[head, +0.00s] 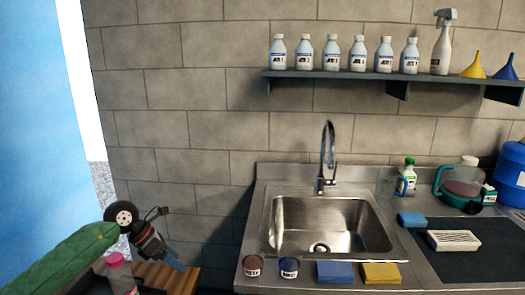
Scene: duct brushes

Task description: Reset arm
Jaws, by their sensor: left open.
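My left gripper (172,260) is at the lower left, over the edge of a wooden slatted surface (185,280). It is open, and I see nothing between its fingers. It is left of the sink counter and apart from it. My right gripper is out of view. No duct brush can be made out.
A bottle with a pink cap (117,274) stands close below my left arm. The steel sink (328,225) has a tall faucet (328,155). Two small tins (253,267), blue and yellow cloths (381,273) line the front edge. A shelf (375,76) holds several bottles.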

